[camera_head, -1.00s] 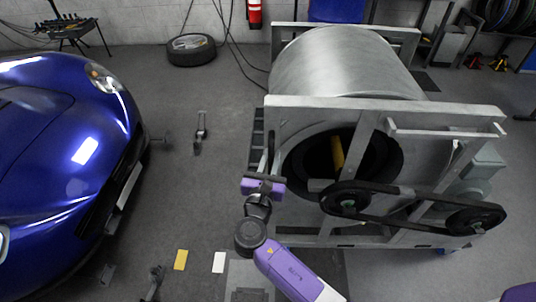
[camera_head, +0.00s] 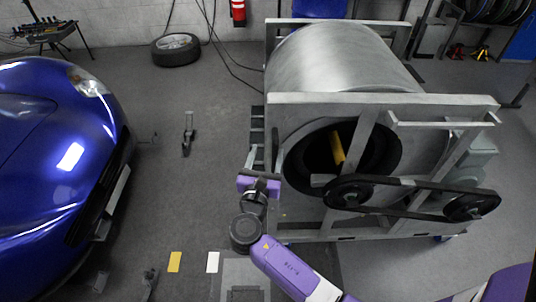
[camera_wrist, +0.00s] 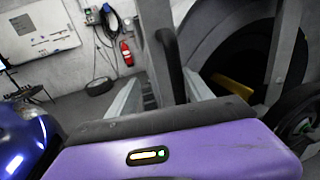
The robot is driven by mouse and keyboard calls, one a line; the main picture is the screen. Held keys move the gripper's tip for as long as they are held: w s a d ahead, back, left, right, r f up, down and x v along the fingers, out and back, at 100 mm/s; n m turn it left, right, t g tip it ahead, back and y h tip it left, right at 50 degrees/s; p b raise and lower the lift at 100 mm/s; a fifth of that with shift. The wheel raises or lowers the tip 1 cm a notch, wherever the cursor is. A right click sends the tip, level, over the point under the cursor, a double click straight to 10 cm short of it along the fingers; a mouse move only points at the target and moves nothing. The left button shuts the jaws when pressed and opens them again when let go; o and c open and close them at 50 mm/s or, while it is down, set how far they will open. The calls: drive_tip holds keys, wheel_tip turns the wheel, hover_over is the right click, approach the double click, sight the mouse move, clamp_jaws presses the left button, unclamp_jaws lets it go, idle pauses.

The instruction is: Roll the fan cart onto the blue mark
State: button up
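The fan cart appears to be the large grey drum (camera_head: 340,65) in a pale metal frame (camera_head: 360,100), with a belt and two pulleys on its near side. My gripper (camera_head: 260,160) is at the left front of this frame in the head view. In the wrist view my gripper (camera_wrist: 165,90) has two pale fingers apart, with a dark upright bar (camera_wrist: 168,60) between them. The bar's contact with the fingers is unclear. No blue floor mark is clearly visible.
A blue car (camera_head: 55,150) stands at the left. Yellow (camera_head: 174,262) and white (camera_head: 212,262) patches lie on the near floor.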

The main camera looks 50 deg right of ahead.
drive_tip(key=shift+w+a, duration=0.2)
drive_tip(key=shift+a, duration=0.15)
idle(0.6)
drive_tip(key=v, duration=0.7)
drive_tip(key=shift+s+a+b, duration=0.2)
drive_tip(key=shift+a+b, duration=0.1)
drive_tip(key=shift+r, duration=0.1)
